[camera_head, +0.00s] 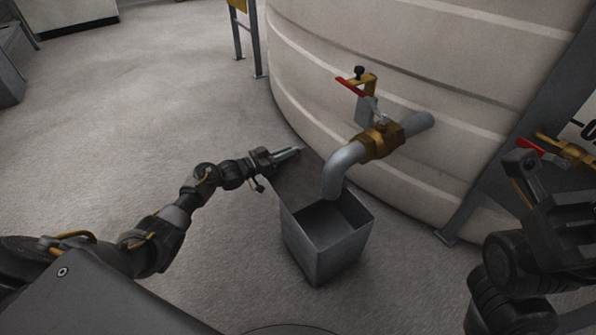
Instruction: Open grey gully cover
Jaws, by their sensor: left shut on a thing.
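The grey gully (328,250) is an open-topped square metal box on the floor. Its grey cover (297,184) stands raised at the box's back left side, leaving much of the opening uncovered. My left gripper (290,153) is at the top edge of the cover and shut on it. The fingertips are small in view, so the exact grip is hard to see. My right arm is at the right edge, with its dark end (520,163) raised; its fingers cannot be made out clearly.
A grey pipe (343,167) with a brass valve (380,141) and red handle bends down over the box opening, close to the cover. A large cream tank (430,70) stands behind. Another red-handled valve (565,150) is at the right.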

